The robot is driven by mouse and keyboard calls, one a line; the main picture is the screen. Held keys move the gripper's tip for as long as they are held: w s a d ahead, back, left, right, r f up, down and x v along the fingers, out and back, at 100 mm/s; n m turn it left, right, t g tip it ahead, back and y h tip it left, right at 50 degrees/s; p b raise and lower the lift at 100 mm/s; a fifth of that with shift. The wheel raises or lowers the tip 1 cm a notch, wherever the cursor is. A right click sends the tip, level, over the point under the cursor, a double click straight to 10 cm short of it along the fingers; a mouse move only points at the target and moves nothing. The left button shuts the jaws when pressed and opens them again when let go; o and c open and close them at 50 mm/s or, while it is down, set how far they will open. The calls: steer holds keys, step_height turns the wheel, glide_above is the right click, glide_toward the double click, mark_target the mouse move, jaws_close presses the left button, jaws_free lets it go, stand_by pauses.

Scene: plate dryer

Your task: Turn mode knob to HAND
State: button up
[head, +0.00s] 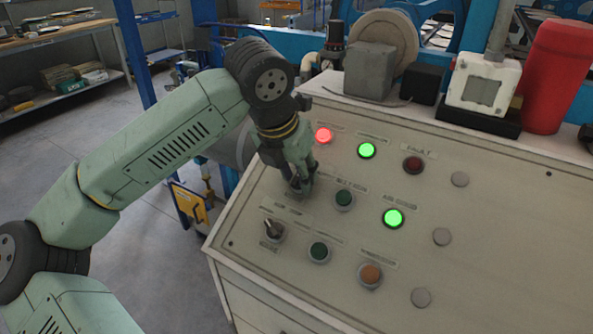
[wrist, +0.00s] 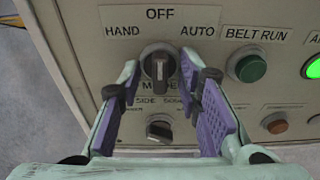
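The mode knob (wrist: 158,62) is a black selector knob on a light ring, on the cream control panel. In the wrist view its handle stands about upright, in line with OFF above it. The HAND label (wrist: 122,31) is at its upper left and the AUTO label (wrist: 198,30) at its upper right. My gripper (wrist: 161,72) is open, with one purple-padded finger on each side of the knob. Gaps show between the fingers and the handle. In the head view my gripper (head: 301,182) is down at the panel and largely hides this knob.
A second black selector knob (wrist: 159,128) sits below the mode knob. The green BELT RUN button (wrist: 247,68) is to the right, with an orange button (wrist: 275,123) below it. Lit red (head: 323,136) and green (head: 366,151) lamps are nearby. A red container (head: 560,75) stands behind.

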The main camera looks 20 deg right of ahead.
steer(key=shift+c, duration=0.2)
jaws_close()
steer(key=shift+f+b, duration=0.15)
steer(key=shift+b, duration=0.3)
steer(key=shift+n+b, duration=0.35)
steer(key=shift+n, duration=0.15)
steer(key=n+b, duration=0.2)
steer(key=shift+f+b, duration=0.2)
steer(key=shift+b, duration=0.1)
steer(key=n+b, duration=0.3)
steer(key=shift+a+g+h, duration=0.1)
steer(key=shift+g+h, duration=0.2)
steer(key=shift+r+n+b, duration=0.15)
steer(key=shift+n+b, duration=0.7)
steer(key=shift+n, duration=0.35)
